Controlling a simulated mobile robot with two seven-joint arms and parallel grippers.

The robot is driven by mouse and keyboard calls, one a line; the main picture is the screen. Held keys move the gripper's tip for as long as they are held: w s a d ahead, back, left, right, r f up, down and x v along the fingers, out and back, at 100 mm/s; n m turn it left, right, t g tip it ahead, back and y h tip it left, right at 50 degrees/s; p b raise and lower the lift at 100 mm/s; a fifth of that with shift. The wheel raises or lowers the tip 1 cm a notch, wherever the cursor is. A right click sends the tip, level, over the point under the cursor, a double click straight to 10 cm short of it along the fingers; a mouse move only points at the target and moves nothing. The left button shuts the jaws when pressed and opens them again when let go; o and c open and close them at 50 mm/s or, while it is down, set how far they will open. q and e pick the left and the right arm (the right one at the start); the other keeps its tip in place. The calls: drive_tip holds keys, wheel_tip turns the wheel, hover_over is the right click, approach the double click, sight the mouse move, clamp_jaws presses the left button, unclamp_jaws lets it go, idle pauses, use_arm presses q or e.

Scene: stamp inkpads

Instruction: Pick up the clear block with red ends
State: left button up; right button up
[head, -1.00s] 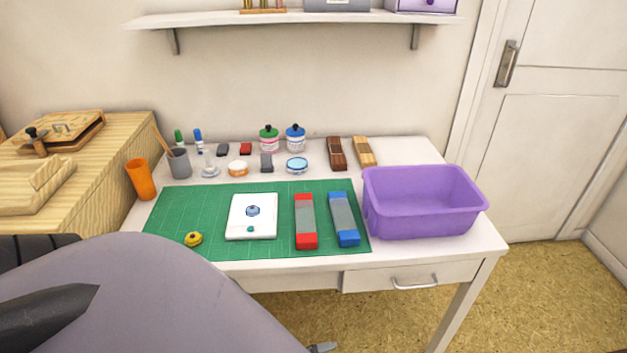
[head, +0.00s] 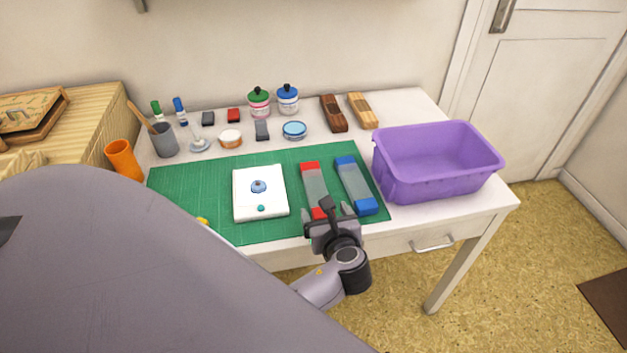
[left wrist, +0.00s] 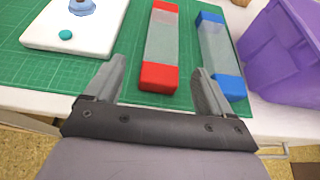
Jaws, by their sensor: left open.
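The clear block with red ends (head: 314,180) lies on the green cutting mat (head: 210,178), long side running away from me. Its near red end is partly hidden by my left gripper (head: 327,211) in the head view. That gripper is open and empty at the block's near end. In the left wrist view the block (left wrist: 161,38) lies ahead, between the lines of the two fingers (left wrist: 158,70), with its near red end closest. My right gripper is not in view.
A similar blue-ended block (head: 353,182) lies close on the right. A white pad (head: 244,206) with a blue stamp motif lies on the left. A purple bin (head: 437,183) stands at the table's right.

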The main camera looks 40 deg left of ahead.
sight(319, 198)
use_arm(q)
drive_tip(key=shift+w+a, duration=0.35)
drive_tip(key=shift+a, duration=0.05)
drive_tip(key=x, duration=0.6)
drive_tip(key=shift+w+f+b, duration=0.2)
drive_tip(key=shift+f+b, duration=0.05)
drive_tip(key=shift+b, duration=0.15)
drive_tip(key=shift+c, duration=0.3)
drive_tip(key=c, duration=1)
drive_tip(key=shift+c, duration=1.1)
drive_tip(key=shift+r, duration=0.15)
